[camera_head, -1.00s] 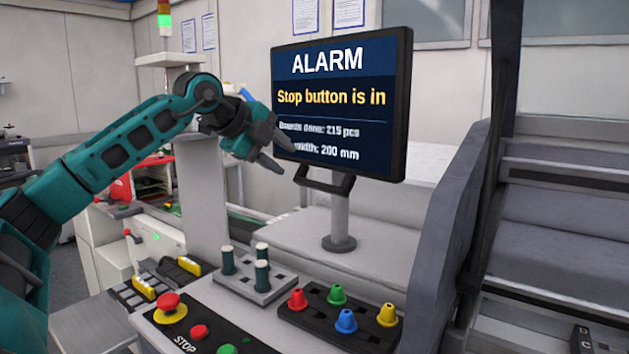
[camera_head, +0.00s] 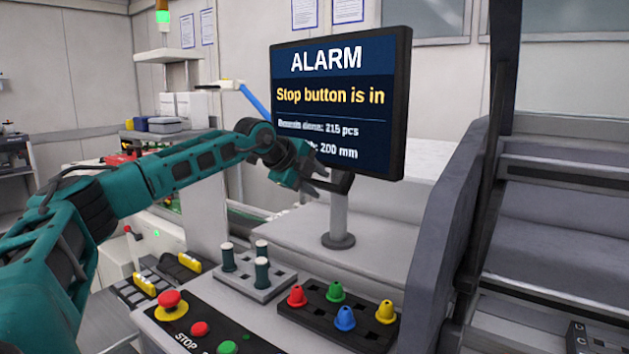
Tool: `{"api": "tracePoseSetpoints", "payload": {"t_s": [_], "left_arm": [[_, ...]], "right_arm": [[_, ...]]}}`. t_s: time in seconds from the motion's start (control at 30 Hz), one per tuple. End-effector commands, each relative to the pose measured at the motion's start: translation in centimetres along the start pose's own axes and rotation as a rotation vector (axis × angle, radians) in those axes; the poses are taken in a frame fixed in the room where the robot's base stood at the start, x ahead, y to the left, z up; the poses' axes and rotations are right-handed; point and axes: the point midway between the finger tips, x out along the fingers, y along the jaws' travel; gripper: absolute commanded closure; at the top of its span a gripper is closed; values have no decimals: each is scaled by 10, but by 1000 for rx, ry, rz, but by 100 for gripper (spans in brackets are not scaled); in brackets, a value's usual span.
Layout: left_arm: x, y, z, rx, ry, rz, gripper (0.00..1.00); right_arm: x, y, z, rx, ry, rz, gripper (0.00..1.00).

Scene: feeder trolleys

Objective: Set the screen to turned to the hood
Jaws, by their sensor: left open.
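The screen (camera_head: 325,98) stands on a grey post (camera_head: 338,215) and reads "ALARM, Stop button is in". It faces toward me, turned slightly to the left. A dark handle (camera_head: 342,183) sits under its lower edge. My left gripper (camera_head: 318,182) is open at the lower edge of the screen, with its fingers just left of the handle or around its left part; contact cannot be told. It hides part of the handle and the lower left corner of the screen. The grey hood (camera_head: 440,205) is at the right. My right gripper is not in view.
Below the screen are a block with dark pegs (camera_head: 262,272), a black tray with coloured cones (camera_head: 325,322) and a panel with a red stop button (camera_head: 169,300). A signal lamp (camera_head: 162,17) shows green at the back left.

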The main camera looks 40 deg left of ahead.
Motion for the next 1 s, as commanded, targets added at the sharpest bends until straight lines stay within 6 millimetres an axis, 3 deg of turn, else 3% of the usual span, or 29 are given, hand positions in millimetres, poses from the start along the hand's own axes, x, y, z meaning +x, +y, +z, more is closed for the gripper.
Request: {"api": "tracePoseSetpoints", "payload": {"t_s": [0.13, 0.57, 1.0], "left_arm": [[0, 0, 0, 0, 0, 0, 57], [0, 0, 0, 0, 0, 0, 99], [0, 0, 0, 0, 0, 1, 100]], "right_arm": [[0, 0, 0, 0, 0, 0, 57], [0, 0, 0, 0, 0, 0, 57], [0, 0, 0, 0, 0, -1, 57]]}}
